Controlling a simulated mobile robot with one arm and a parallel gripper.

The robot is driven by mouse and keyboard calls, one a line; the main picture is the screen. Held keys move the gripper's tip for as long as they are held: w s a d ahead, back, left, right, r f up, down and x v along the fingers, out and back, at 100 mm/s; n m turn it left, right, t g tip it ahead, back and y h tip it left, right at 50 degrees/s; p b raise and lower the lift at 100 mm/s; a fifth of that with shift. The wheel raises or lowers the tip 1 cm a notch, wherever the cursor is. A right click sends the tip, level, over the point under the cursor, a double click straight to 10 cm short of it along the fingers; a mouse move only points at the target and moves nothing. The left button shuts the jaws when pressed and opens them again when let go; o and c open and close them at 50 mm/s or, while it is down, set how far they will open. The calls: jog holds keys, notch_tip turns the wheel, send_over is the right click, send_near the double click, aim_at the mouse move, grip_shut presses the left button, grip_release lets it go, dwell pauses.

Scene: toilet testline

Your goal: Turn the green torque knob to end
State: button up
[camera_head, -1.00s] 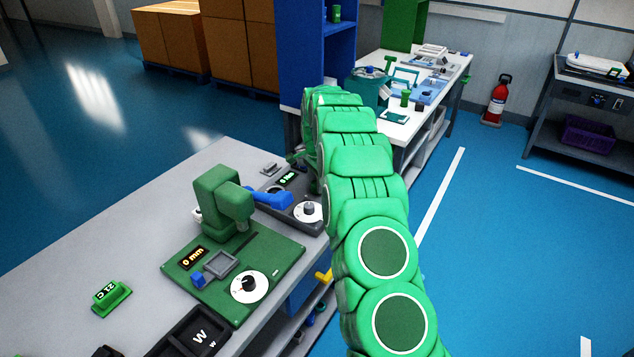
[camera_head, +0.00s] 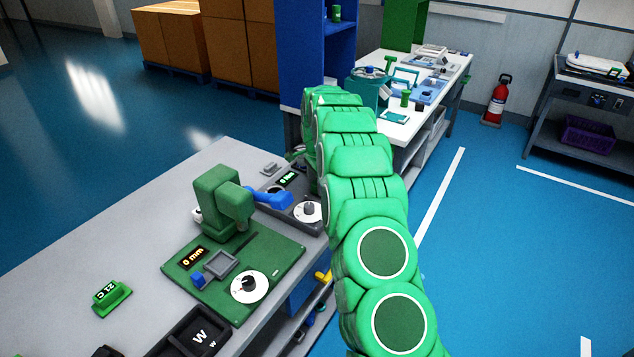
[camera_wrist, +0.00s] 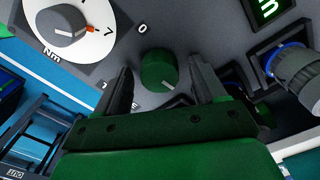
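The green torque knob (camera_wrist: 158,71) shows in the wrist view, round with a pale pointer line towards its lower right. It sits on a dark grey panel (camera_wrist: 185,25). My gripper (camera_wrist: 160,85) is open, with one dark finger on each side of the knob and a visible gap to both. In the head view my green arm reaches over the grey panel (camera_head: 289,206) at the table's far right corner. The arm hides the green knob there, and my fingers are hard to make out.
A white dial with a grey knob and "Nm" marking (camera_wrist: 68,28) lies left of the green knob. A grey cylindrical part with a blue ring (camera_wrist: 297,70) stands at the right. A green press-like device (camera_head: 222,205) stands on the table (camera_head: 100,245) in the head view.

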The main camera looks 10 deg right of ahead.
jog(key=shift+r, duration=0.15)
notch_tip(320, 180, up, 7)
jog(key=shift+r, duration=0.2)
dwell(0.5)
jog(key=shift+r, duration=0.1)
